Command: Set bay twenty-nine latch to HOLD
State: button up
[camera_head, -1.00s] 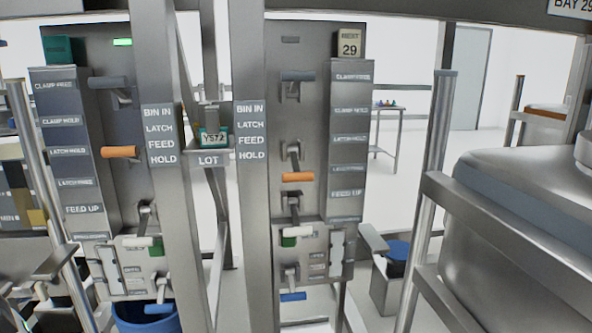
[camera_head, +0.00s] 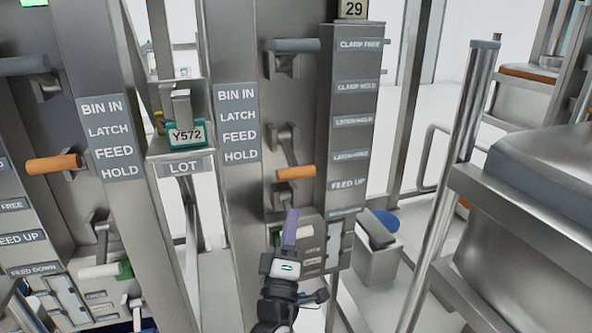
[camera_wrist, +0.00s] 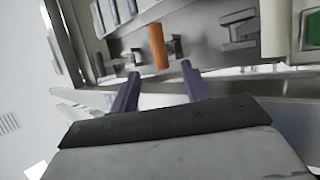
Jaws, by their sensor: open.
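The bay 29 panel carries a tag reading 29 (camera_head: 352,9) at its top. Its orange latch handle (camera_head: 296,173) sticks out level with the lower labels, between LATCH FREE (camera_head: 350,156) and FEED UP (camera_head: 348,184). The LATCH HOLD label (camera_head: 352,121) is higher up. My gripper (camera_head: 291,212) is just below the orange handle in the head view. In the wrist view, the purple fingers (camera_wrist: 161,70) are open and empty, and the orange handle (camera_wrist: 158,46) stands ahead, lined up with the gap between them. Contact cannot be told.
A grey lever (camera_head: 298,45) sits above, and a white handle (camera_head: 272,62) shows beside the orange one in the wrist view. A similar panel with another orange handle (camera_head: 53,164) is at left. A steel post (camera_head: 455,170) and large bin (camera_head: 540,190) stand at right.

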aim_at(295, 178)
jog(key=p+x, duration=0.4)
jog(key=x, duration=0.7)
jog(key=shift+a+r, duration=0.1)
jog(key=shift+r, duration=0.2)
jog(key=shift+w+r, duration=0.25)
jog(key=shift+w, duration=0.45)
jog(key=shift+c, duration=0.4)
grip_shut()
